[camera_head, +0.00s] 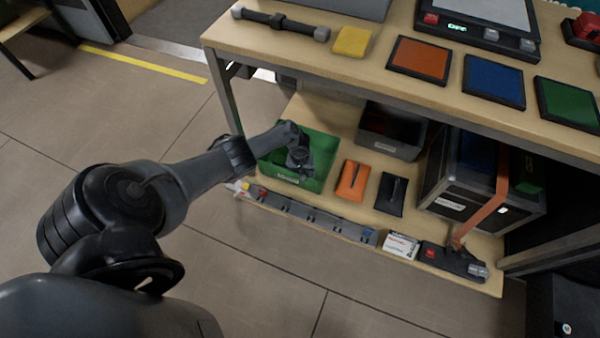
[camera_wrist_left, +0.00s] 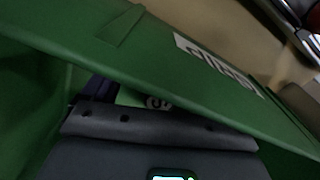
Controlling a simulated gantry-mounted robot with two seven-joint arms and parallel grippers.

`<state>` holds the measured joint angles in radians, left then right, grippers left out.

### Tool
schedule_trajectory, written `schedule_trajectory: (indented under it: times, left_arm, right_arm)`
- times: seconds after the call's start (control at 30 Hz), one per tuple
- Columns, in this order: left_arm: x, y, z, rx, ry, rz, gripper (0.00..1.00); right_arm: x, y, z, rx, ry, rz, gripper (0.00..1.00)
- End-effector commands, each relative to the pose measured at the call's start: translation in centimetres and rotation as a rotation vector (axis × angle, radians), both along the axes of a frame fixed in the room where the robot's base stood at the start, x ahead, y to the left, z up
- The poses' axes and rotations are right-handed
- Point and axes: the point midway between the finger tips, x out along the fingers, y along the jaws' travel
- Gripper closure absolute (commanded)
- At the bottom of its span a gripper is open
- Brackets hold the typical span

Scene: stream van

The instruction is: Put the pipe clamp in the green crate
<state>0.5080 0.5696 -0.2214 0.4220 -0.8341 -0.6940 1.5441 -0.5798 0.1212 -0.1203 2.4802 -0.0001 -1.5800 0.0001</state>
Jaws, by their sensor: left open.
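The green crate (camera_head: 322,171) stands at the left end of the lower shelf. My left gripper (camera_head: 299,168) reaches down inside it and is open. In the left wrist view the crate's wall (camera_wrist_left: 120,50) with a white label fills much of the picture, close to my gripper. A small dark item (camera_wrist_left: 98,88) and a pale green patch with a round mark show beside the gripper body there. I cannot tell whether either is the pipe clamp. My arm hides part of the crate's inside. My right gripper is not in view.
A dark bar with grey ends (camera_head: 280,23) lies on the bench top (camera_head: 365,75) above. Orange (camera_head: 352,181) and black (camera_head: 391,194) pouches, a dark bin (camera_head: 392,132) and a black case (camera_head: 478,185) stand right of the crate. A grey strip (camera_head: 310,217) runs along the shelf front.

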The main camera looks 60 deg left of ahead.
Motion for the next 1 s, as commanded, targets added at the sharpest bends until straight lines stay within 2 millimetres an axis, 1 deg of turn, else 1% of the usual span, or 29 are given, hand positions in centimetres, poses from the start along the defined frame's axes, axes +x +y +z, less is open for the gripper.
schedule_trajectory:
  times: [0.27,0.47,0.8,1.0]
  left_arm:
    - [-0.1,0.0,0.3,0.001,0.001,-0.003,0.13]
    - [0.0,0.0,3.0,0.000,0.000,-0.001,0.13]
    - [-0.1,0.0,8.4,0.000,0.001,-0.002,0.13]
    - [0.0,0.0,10.8,0.001,0.001,-0.002,0.13]
  right_arm:
    - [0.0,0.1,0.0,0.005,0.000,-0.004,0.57]
    - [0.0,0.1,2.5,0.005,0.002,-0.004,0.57]
    - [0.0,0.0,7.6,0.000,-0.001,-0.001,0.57]
    - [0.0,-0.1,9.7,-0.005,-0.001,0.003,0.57]
